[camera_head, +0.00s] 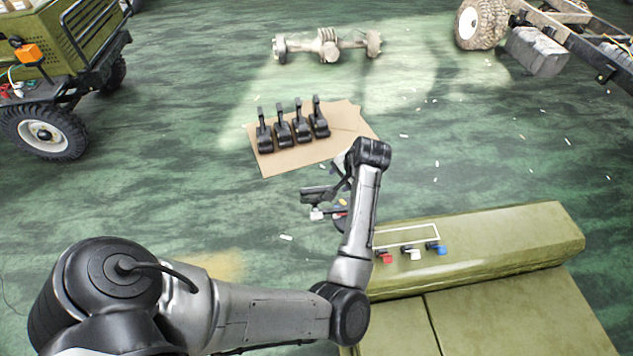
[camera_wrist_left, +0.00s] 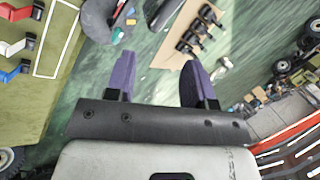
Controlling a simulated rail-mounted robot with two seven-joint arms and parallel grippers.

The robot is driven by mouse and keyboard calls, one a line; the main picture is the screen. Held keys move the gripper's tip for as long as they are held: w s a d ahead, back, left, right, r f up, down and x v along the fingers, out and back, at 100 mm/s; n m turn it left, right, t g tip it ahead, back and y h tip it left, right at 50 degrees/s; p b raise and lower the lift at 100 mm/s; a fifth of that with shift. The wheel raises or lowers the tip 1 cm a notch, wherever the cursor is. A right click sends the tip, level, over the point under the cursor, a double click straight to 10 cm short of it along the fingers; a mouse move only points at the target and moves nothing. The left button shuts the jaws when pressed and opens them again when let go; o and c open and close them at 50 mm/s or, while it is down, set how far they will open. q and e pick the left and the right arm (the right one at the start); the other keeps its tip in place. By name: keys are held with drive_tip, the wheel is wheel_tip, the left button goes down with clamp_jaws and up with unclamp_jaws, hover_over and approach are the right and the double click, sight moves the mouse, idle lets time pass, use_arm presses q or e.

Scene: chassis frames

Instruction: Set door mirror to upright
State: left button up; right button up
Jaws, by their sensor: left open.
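Several black parts with upright stems (camera_head: 290,125), which look like door mirrors, stand in a row on a cardboard sheet (camera_head: 285,162). They also show at the top right of the left wrist view (camera_wrist_left: 195,30). My left gripper (camera_head: 318,202) is below and to the right of them in the head view, partly hidden by its own wrist. In the left wrist view its purple fingers (camera_wrist_left: 155,78) are spread with nothing between them. A dark grey rounded piece (camera_wrist_left: 103,17) lies beyond the fingertips; I cannot tell if it is a mirror. My right gripper is not in view.
An olive bench-like body (camera_head: 500,240) at the lower right carries red (camera_head: 384,257), white (camera_head: 413,254) and blue (camera_head: 438,249) pieces beside a white outline. An axle (camera_head: 328,45) and vehicle chassis parts stand farther back. Green floor between is mostly clear.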

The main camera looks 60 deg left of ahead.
sight(318, 190)
use_arm(q)
drive_tip(key=s+a+f+m, duration=0.1)
drive_tip(key=a+f+m, duration=0.1)
drive_tip(key=f, duration=0.1)
drive_tip(key=s+a+f+m+g, duration=0.1)
drive_tip(key=s+a+f+m, duration=0.1)
drive_tip(key=f, duration=0.2)
drive_tip(key=s+a+f+m, duration=0.1)
drive_tip(key=a+f, duration=0.2)
drive_tip(key=f, duration=0.1)
drive_tip(key=shift+s+f+m+g+y+p, duration=0.25)
drive_tip(key=shift+s+m+g+y+p, duration=0.05)
drive_tip(key=shift+m+g+y+p, duration=0.1)
idle(0.3)
clamp_jaws()
idle(0.4)
